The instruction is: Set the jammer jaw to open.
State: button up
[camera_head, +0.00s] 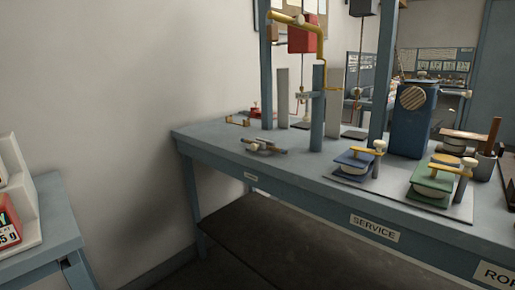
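No part in view carries a readable jammer label, so I cannot tell for certain which is the jammer jaw. Two small devices stand on the blue-grey service bench (222,142): a blue one (352,158) and a green one (431,177). Each has a pale round part and a brass bar on a post at its right. A small dark and metal fitting (263,147) lies near the bench's left end; its jaw state is too small to tell. My gripper is not in view.
A frame with a brass pipe (321,45) and a red block (302,38) rises from the bench. A blue box (411,120) stands behind the devices. A lower shelf (270,240) is under the bench. Another table (42,239) is at left, with floor between.

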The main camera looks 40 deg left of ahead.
aim_at(256, 144)
jog(key=i+j+u, duration=0.65)
jog(key=i, duration=0.2)
jog(key=l, duration=0.1)
